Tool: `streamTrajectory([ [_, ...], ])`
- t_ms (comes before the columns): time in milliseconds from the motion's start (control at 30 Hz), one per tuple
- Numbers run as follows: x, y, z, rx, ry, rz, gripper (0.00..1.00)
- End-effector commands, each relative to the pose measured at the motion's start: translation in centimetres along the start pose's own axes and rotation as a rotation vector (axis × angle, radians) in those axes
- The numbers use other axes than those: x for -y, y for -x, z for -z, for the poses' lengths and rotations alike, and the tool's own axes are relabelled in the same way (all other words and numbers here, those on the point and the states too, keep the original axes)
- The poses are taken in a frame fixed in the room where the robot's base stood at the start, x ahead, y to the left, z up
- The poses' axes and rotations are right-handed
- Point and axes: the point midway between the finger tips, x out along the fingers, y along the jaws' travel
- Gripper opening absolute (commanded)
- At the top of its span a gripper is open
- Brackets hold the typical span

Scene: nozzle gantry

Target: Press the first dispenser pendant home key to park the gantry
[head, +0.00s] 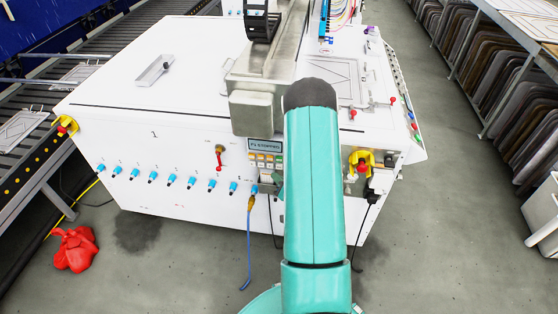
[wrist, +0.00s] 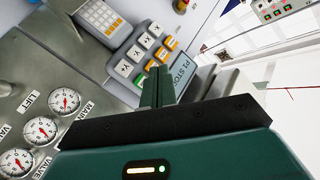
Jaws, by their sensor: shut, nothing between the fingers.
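The dispenser pendant (head: 265,147) is on the front of the white machine, its display reading P1 STOPPED. The wrist view shows its keys close up: white keys with arrow or axis marks (wrist: 146,41), orange keys (wrist: 163,54) and a green key (wrist: 139,80). I cannot read which key is home. The display (wrist: 192,88) is partly covered by my fingers. My gripper (wrist: 160,72) is shut and empty, its tips over the edge between keys and display. Whether they touch the pendant I cannot tell. In the head view my arm hides most of the gripper.
A second keypad (wrist: 98,16) and pressure gauges (wrist: 40,130) lie beside the pendant in the wrist view. The machine front carries a row of blue fittings (head: 172,180), a red-handled valve (head: 219,153) and a hanging blue hose (head: 249,240). A red bag (head: 75,249) lies on the floor.

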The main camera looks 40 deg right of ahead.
Motion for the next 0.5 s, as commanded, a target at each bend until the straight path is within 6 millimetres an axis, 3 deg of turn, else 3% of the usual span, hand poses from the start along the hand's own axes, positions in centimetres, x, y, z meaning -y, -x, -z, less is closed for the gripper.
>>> streamTrajectory([
  [200, -1.5, -2.0, 1.4, 0.0, 0.0, 0.001, 0.0],
  [500, -2.4, -3.3, 2.3, 0.001, -0.001, 0.0, 0.0],
])
